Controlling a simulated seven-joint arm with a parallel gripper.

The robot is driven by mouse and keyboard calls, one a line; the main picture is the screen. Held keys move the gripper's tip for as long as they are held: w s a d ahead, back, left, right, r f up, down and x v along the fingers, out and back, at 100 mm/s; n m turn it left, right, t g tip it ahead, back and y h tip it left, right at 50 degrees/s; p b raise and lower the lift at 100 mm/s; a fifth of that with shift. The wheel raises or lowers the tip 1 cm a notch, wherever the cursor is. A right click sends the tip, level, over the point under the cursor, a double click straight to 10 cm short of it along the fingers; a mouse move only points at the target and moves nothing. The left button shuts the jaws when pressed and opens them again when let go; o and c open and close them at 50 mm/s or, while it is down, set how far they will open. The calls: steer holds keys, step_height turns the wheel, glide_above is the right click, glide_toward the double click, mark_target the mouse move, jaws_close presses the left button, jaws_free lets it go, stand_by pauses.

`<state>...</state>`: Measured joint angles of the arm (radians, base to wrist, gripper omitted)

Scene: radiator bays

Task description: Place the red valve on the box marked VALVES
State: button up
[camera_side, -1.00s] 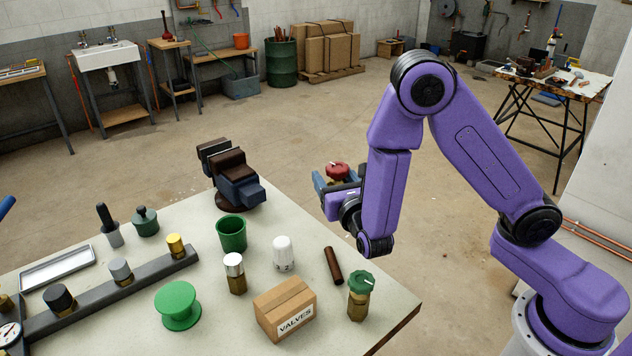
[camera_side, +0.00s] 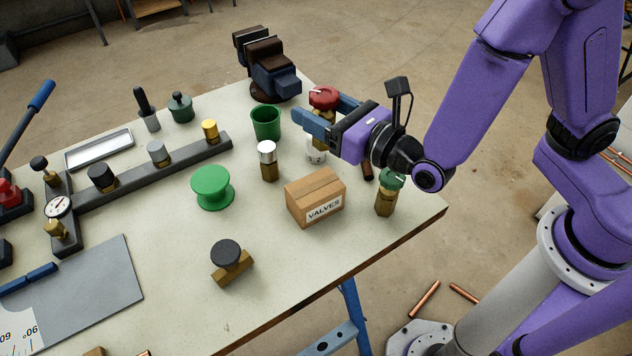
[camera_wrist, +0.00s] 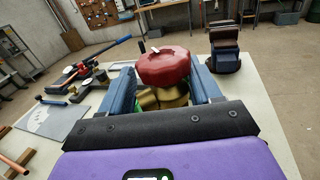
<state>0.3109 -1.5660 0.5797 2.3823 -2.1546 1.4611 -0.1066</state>
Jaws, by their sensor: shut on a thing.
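The red valve (camera_side: 323,98) has a red cap on a brass body and is upright between the blue fingers of my gripper (camera_side: 322,118). My gripper is shut on it. In the wrist view the red valve (camera_wrist: 164,68) fills the space between the fingers, its brass body partly hidden below the cap. The cardboard box marked VALVES (camera_side: 315,196) sits on the table, below and slightly left of my gripper in the side view. Its top is closed and bare. The valve is above the table, behind the box, apart from it.
A white-capped valve (camera_side: 315,155) stands partly hidden under my gripper. A green cup (camera_side: 266,122), a green spool (camera_side: 212,188) and a vise (camera_side: 268,68) stand nearby.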

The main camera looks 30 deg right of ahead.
steer(key=shift+n+g+y, duration=0.3)
steer(key=shift+n+y, duration=0.3)
steer(key=shift+y, duration=0.3)
steer(key=shift+s+a+f, duration=0.3)
steer(key=shift+a+f, duration=0.15)
steer(key=shift+f, duration=0.75)
steer(key=shift+s+a+f, duration=0.25)
steer(key=shift+a+f, duration=0.25)
steer(key=shift+f, duration=0.75)
steer(key=shift+s+a+f, duration=0.3)
steer(key=shift+a+f, duration=0.15)
steer(key=shift+f, duration=0.75)
steer(key=shift+f, duration=0.1)
steer(key=o, duration=1.5)
steer(key=shift+f, duration=0.1)
